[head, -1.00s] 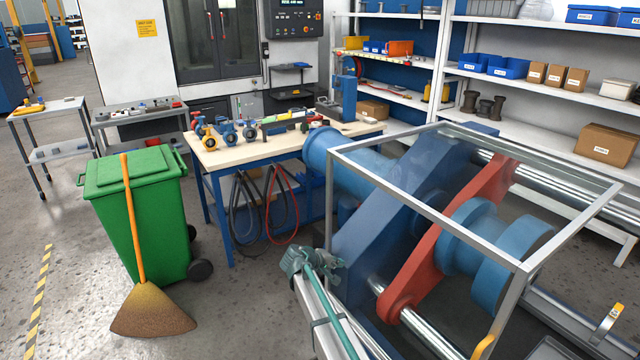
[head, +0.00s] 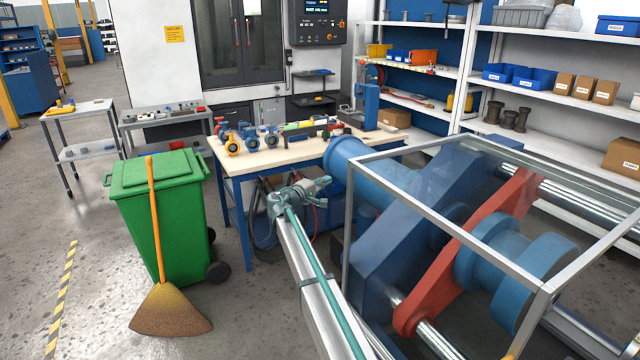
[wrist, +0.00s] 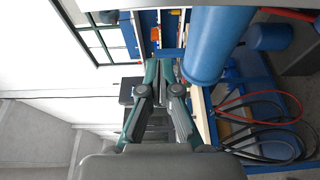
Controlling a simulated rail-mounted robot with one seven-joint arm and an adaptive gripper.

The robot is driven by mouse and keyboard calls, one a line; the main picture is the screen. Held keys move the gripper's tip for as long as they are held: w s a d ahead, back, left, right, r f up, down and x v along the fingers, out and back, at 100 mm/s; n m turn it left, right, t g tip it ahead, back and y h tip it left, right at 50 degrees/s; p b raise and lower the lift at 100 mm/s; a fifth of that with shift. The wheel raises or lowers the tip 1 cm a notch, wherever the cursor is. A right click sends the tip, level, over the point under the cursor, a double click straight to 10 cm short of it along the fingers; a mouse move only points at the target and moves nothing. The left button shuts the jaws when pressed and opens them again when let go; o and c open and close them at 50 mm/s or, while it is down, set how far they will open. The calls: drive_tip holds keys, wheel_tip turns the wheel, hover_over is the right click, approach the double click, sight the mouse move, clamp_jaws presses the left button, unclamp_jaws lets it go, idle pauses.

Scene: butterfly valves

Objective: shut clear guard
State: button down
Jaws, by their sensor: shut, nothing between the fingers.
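The clear guard (head: 545,290) is a box of see-through panels in a silver frame, over a blue and red machine at the right of the head view. I cannot tell whether it is fully seated. My gripper (head: 322,185) is teal and grey, left of the guard's near-left post and apart from it, in front of the workbench. In the wrist view my gripper (wrist: 165,66) has its fingers drawn together with nothing between them. A blue cylinder (wrist: 213,45) of the machine is close to the right of the fingers there. The guard is not clearly visible in that view.
A workbench (head: 245,160) with small valves stands behind my gripper. A green bin (head: 160,225) with a broom (head: 170,312) leaning on it is at the left. Shelves (head: 550,110) line the back right.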

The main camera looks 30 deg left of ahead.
drive_tip(key=w+d+p, duration=0.1)
drive_tip(key=d, duration=0.1)
drive_tip(key=w+d+p, duration=0.2)
drive_tip(key=shift+w+d, duration=0.1)
drive_tip(key=shift+d, duration=0.25)
